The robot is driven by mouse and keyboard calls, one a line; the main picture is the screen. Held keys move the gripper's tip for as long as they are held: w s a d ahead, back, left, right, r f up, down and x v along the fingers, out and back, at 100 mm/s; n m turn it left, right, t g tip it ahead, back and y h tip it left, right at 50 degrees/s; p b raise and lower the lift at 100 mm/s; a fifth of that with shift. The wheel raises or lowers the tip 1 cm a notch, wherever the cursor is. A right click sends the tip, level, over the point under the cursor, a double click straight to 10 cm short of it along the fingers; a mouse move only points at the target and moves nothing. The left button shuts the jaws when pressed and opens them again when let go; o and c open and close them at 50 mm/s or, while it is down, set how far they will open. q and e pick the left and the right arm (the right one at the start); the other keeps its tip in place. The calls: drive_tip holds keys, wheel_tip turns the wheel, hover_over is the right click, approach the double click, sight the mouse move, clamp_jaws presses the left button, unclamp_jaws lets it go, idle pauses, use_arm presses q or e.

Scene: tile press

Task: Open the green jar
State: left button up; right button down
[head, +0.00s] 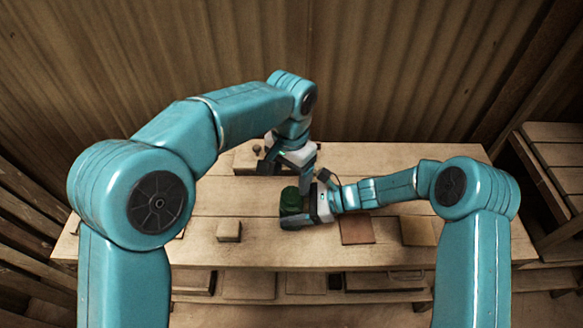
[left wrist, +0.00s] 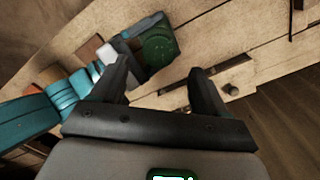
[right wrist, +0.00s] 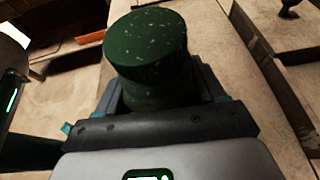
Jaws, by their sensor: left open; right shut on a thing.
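The green jar (head: 291,200) stands on the wooden workbench, near the middle. It has a dark green, speckled round lid, seen close up in the right wrist view (right wrist: 147,50). My right gripper (head: 298,220) comes from the right and is shut around the jar's body, below the lid. My left gripper (head: 307,182) is open and empty, just above and beside the jar. In the left wrist view the jar (left wrist: 158,46) shows beyond the open fingers, apart from them. The lower part of the jar is hidden by my right gripper's fingers.
A small wooden block (head: 229,230) lies left of the jar. A reddish-brown tile (head: 356,230) and a paler tile (head: 418,230) lie to its right. A wooden fixture (head: 246,160) with a dark knob stands behind. A lower shelf (head: 250,286) runs below the front edge.

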sight(292, 194)
use_arm(q)
drive_tip(key=shift+r+m, duration=0.2)
drive_tip(key=shift+m, duration=0.3)
drive_tip(key=shift+w+d+r, duration=0.1)
drive_tip(key=shift+r, duration=0.1)
wheel_tip(292, 194, down, 8)
drive_tip(key=shift+r, duration=0.2)
drive_tip(key=shift+d, duration=0.1)
drive_tip(key=c, duration=1.1)
drive_tip(key=n, duration=0.3)
drive_tip(key=shift+r, duration=0.2)
drive_tip(key=shift+r, duration=0.95)
